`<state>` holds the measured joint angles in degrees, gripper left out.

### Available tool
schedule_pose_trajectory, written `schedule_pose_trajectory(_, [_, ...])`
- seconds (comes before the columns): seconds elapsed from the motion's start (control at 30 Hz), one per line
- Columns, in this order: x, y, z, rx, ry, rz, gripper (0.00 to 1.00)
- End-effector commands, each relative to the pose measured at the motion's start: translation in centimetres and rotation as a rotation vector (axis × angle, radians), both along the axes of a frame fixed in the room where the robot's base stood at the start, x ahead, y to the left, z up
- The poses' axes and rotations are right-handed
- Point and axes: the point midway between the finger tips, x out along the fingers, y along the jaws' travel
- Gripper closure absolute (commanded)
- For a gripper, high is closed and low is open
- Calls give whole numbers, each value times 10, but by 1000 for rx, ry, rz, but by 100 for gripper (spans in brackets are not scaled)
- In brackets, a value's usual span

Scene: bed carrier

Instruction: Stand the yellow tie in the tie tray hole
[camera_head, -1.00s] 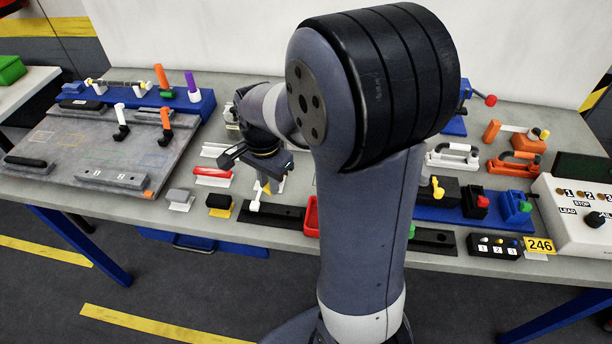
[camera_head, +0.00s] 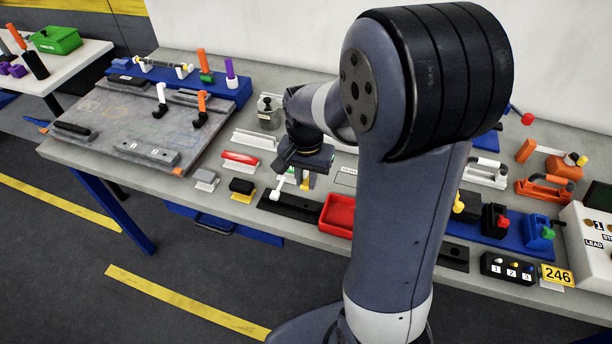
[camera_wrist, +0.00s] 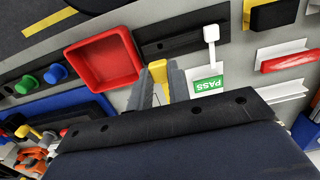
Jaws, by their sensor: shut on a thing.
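My gripper (camera_wrist: 158,80) is shut on the yellow tie (camera_wrist: 157,71), whose yellow end shows between the fingertips in the wrist view. In the head view my gripper (camera_head: 303,182) hangs over the table front, just behind a long black strip (camera_head: 297,208), with a little yellow visible below it. The strip also shows in the wrist view (camera_wrist: 180,39), with small dark holes and a white-headed piece (camera_wrist: 211,34) beside the tie. I cannot tell which part is the tie tray hole. The tie's lower end and its clearance from the table are unclear.
A red open tray (camera_head: 338,213) lies right of the gripper, close by. A green PASS label (camera_wrist: 207,85) lies by the white-headed piece. A red-handled piece (camera_head: 240,159) and a black block (camera_head: 241,187) stand left. My arm hides part of the table.

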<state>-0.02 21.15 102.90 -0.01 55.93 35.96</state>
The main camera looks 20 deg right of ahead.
Motion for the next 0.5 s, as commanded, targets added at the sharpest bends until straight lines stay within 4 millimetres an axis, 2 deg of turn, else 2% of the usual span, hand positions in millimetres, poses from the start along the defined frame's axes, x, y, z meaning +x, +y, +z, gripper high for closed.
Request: schedule_pose_trajectory(0.5, [0,0,-48,0,1,-1,100])
